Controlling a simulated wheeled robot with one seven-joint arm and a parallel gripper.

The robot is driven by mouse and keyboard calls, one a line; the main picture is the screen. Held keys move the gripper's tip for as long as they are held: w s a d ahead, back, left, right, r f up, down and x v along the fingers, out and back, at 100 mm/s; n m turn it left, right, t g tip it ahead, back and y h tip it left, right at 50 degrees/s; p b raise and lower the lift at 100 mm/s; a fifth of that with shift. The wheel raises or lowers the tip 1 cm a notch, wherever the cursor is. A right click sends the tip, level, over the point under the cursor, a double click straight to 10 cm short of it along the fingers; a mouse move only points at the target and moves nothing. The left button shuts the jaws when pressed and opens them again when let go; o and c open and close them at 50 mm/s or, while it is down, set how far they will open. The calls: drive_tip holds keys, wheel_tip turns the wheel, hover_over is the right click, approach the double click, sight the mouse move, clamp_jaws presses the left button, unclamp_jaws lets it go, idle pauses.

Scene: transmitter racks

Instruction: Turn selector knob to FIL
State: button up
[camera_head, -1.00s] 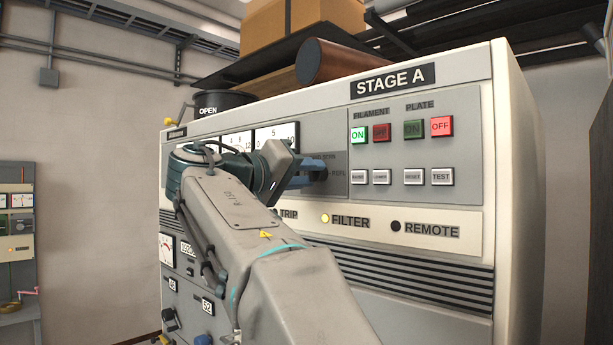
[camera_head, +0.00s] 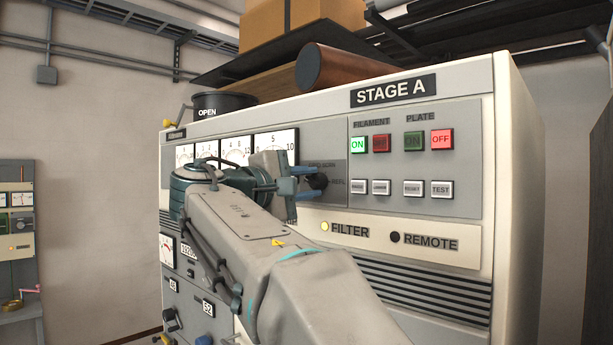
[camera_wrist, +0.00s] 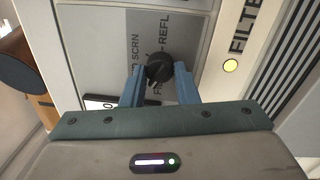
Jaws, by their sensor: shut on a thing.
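The selector knob (camera_head: 317,182) is small, round and black. It sits on a grey panel of the STAGE A cabinet, right of the meters. The wrist view shows the knob (camera_wrist: 159,68) between the two blue fingertips of my gripper (camera_wrist: 159,78). In the head view my gripper (camera_head: 308,182) has one finger above and one below the knob. It is shut on the knob. Labels SCRN and REFL read around it in the wrist view; another label is partly hidden by the knob and a finger. The knob's pointer direction is not clear.
Lit buttons (camera_head: 401,142) and small white buttons lie right of the knob. A yellow FILTER lamp (camera_head: 325,227) and a dark REMOTE lamp (camera_head: 395,237) are below. Meters (camera_head: 275,145) stand to the left. Boxes (camera_head: 300,15) and a brown cylinder (camera_head: 342,66) are on top.

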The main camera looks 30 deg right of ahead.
drive_tip(key=n+p, duration=0.2)
drive_tip(key=n, duration=0.2)
drive_tip(key=shift+r, duration=0.15)
drive_tip(key=shift+n+t+p, duration=0.3)
drive_tip(key=shift+n+p, duration=0.25)
drive_tip(key=shift+n, duration=0.45)
drive_tip(key=o, duration=1)
drive_tip(key=shift+c, duration=0.2)
drive_tip(key=b+v, duration=0.3)
drive_tip(key=v, duration=1.1)
